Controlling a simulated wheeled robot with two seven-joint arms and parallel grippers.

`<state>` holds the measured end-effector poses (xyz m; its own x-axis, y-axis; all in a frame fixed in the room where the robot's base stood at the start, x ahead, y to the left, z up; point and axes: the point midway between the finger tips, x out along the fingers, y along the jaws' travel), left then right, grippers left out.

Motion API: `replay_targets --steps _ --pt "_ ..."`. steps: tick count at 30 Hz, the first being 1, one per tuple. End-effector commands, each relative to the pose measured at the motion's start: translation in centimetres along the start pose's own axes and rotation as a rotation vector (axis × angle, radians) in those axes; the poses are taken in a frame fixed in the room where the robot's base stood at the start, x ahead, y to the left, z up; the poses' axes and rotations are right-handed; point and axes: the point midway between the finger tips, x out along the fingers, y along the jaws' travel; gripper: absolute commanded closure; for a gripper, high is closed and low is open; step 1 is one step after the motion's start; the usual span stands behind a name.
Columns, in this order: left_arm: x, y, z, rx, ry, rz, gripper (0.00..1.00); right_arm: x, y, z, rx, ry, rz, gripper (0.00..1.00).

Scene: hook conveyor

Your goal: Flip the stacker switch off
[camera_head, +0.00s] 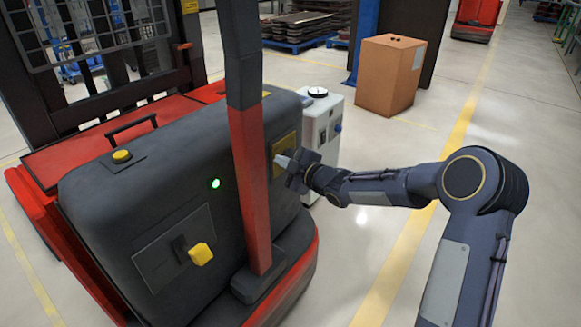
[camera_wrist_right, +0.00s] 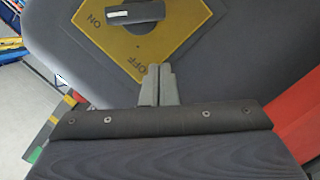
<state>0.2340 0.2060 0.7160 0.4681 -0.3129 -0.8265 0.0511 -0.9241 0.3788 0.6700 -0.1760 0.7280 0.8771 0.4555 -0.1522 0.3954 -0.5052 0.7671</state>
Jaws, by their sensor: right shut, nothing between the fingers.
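The red and dark grey stacker (camera_head: 110,215) stands at the left in the head view. Its switch is a dark grey rotary handle (camera_wrist_right: 135,14) on a yellow plate (camera_wrist_right: 185,15) marked ON and OFF. In the right wrist view the handle lies nearly crosswise, its light-marked end on the left near ON. In the head view the yellow plate (camera_head: 285,146) is on the stacker's side, partly behind my gripper. My right gripper (camera_head: 281,160) is shut and empty; its fingertips (camera_wrist_right: 159,70) appear beside the OFF lettering, below the handle. Contact cannot be told. My left gripper is out of view.
A green light (camera_head: 215,183) glows on the stacker's body. A red and grey post (camera_head: 250,150) rises left of the switch. A pale box-shaped unit (camera_head: 322,125) stands behind the gripper, with a cardboard box (camera_head: 385,80) farther back. Floor at the right is open.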

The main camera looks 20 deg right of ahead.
Motion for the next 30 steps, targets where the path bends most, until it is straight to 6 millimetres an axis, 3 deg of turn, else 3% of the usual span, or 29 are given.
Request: replay_targets --steps 1,7,30 --pt "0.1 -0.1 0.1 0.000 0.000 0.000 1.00 0.0 0.0 1.5 0.003 -0.011 0.001 1.00" --pt "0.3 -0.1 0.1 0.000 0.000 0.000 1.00 0.4 0.1 3.3 0.002 -0.008 0.001 1.00" --pt "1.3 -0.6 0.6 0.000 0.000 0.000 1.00 0.4 -0.1 4.0 -0.052 -0.008 0.014 1.00"
